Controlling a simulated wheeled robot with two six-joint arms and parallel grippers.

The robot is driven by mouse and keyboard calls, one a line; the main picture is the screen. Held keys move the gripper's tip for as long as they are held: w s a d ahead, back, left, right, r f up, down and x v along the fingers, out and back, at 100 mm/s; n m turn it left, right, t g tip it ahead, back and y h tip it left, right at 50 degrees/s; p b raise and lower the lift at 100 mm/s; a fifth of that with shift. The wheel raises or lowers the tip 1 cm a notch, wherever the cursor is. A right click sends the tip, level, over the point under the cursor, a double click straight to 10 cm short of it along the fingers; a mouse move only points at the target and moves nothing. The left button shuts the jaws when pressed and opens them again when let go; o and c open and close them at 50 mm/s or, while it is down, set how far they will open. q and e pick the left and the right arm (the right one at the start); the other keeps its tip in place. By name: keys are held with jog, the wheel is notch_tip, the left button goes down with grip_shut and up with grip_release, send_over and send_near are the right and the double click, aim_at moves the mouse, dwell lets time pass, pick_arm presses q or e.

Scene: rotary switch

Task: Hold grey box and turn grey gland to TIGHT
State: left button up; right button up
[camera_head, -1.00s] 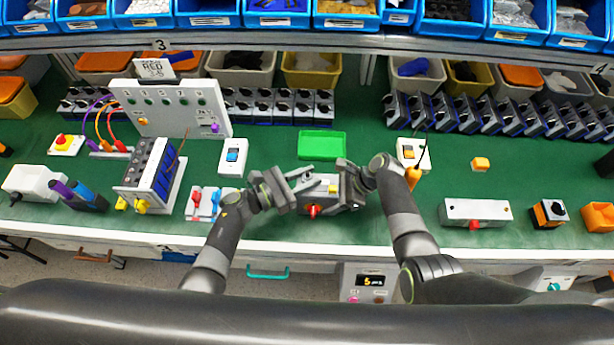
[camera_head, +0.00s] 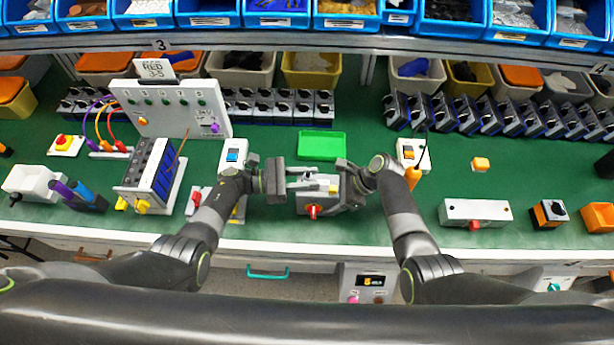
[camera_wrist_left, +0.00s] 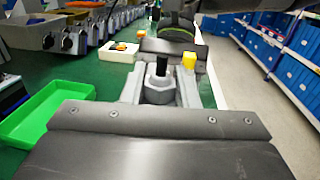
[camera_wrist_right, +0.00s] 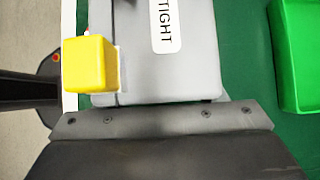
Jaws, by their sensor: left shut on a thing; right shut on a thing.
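The grey box (camera_head: 318,203) sits near the bench's front edge between my grippers, with a red knob (camera_head: 313,211) on its front. In the right wrist view its top has a TIGHT label (camera_wrist_right: 165,25) and a yellow block (camera_wrist_right: 90,64). My right gripper (camera_head: 342,190) is shut on the box at its right side. The grey gland (camera_wrist_left: 160,86), with a black stem (camera_wrist_left: 162,64) rising from it, shows in the left wrist view. My left gripper (camera_head: 299,184) is shut on the gland at the box's left side. The fingers partly hide the gland and box.
A green tray (camera_head: 316,145) lies just behind the box. A white switch box (camera_head: 233,155) stands behind my left arm, and another (camera_head: 411,152) behind my right. A long grey box (camera_head: 475,212) is to the right.

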pick_arm(q)
jog(key=shift+s+m+g, duration=0.25)
jog(key=shift+m+g, duration=0.55)
jog(key=shift+g, duration=0.7)
jog(key=o, duration=1)
jog(key=shift+w, duration=0.1)
jog(key=shift+c, duration=0.2)
jog(key=shift+a, duration=0.1)
jog(key=a, duration=1.1)
jog(key=shift+a, duration=0.4)
jog(key=shift+w, duration=0.1)
